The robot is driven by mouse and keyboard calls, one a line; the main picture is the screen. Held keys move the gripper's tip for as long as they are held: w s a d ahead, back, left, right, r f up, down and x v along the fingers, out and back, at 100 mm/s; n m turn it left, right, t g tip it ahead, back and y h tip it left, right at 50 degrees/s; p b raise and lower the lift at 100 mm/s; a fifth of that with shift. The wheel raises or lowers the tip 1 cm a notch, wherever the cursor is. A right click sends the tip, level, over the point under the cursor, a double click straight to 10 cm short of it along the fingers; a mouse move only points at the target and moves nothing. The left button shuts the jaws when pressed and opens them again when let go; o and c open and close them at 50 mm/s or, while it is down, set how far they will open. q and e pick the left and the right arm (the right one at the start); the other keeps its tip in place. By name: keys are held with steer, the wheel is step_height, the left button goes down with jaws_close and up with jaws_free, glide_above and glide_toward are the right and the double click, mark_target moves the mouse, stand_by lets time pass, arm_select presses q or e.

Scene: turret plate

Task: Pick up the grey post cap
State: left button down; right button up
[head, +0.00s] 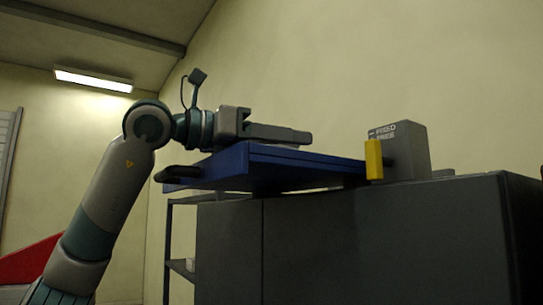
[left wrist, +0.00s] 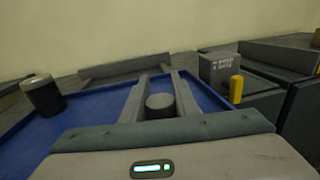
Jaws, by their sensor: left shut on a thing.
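My left gripper (head: 300,137) reaches in from the left over the blue plate (head: 255,158). In the left wrist view, its two long grey fingers (left wrist: 160,82) lie on both sides of a short grey round piece, which looks like the grey post cap (left wrist: 160,102). The gripper is shut on it. The cap's lower part is hidden behind the gripper body, so I cannot tell whether it touches the plate. In the head view the fingers hide the cap. My right gripper is in neither view.
A dark cylinder with a pale top (left wrist: 43,96) stands at the left on the blue plate. A grey box with white lettering (head: 408,150) and a yellow handle (head: 374,160) stands beside the plate's right end. A dark cabinet (head: 365,250) is below.

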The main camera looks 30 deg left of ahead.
arm_select(q)
steer(key=shift+r, duration=0.15)
steer(key=shift+r+b, duration=0.5)
steer(key=shift+r, duration=0.3)
step_height(320, 180, up, 2)
steer(key=shift+r+b, duration=0.1)
steer(key=shift+b, duration=0.3)
steer(key=s+d+r+b, duration=0.4)
steer(key=s+d+r, duration=0.3)
steer(key=s, duration=0.2)
steer(key=shift+s, duration=0.3)
steer(key=shift+w, duration=0.1)
